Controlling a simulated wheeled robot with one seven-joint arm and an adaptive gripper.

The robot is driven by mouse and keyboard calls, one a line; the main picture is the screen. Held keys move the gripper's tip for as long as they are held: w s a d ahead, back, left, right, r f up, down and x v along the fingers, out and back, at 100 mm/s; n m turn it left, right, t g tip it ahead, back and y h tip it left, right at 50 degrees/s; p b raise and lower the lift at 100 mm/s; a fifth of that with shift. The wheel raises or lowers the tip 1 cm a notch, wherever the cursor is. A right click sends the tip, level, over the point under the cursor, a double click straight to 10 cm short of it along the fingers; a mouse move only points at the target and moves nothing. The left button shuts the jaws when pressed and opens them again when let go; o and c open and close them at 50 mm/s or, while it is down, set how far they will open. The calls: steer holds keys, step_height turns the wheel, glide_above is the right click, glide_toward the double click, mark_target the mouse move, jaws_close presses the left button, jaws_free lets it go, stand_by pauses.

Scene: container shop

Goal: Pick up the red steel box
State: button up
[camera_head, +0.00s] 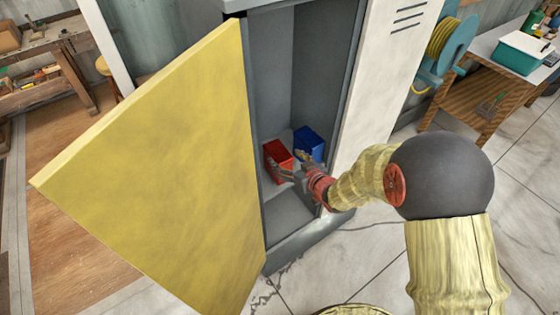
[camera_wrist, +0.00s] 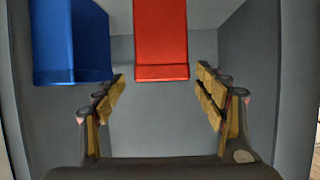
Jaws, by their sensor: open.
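The red steel box (camera_head: 277,156) stands on the floor of an open locker in the head view. A blue box (camera_head: 308,141) stands to its right, close beside it. My gripper (camera_head: 288,167) reaches into the locker and is in front of the red box, covering part of it. In the wrist view the red box (camera_wrist: 160,42) is at the top middle, between the lines of my two open fingers (camera_wrist: 160,97) and beyond their tips. The blue box (camera_wrist: 70,45) is at the upper left there. The jaws hold nothing.
The locker's yellow door (camera_head: 165,175) stands wide open at the left. The locker's grey side walls (camera_wrist: 262,75) are close on both sides of my gripper. A workbench (camera_head: 480,95) with a teal bin (camera_head: 520,53) stands at the right, and a wooden bench (camera_head: 45,55) at the far left.

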mark_target(278, 154)
steer(key=b+x, duration=0.1)
steer(key=x, duration=0.5)
steer(key=shift+a+b, duration=0.15)
steer(key=shift+b, duration=0.2)
steer(key=shift+c, duration=1)
steer(key=c, duration=1.5)
steer(key=shift+c, duration=0.3)
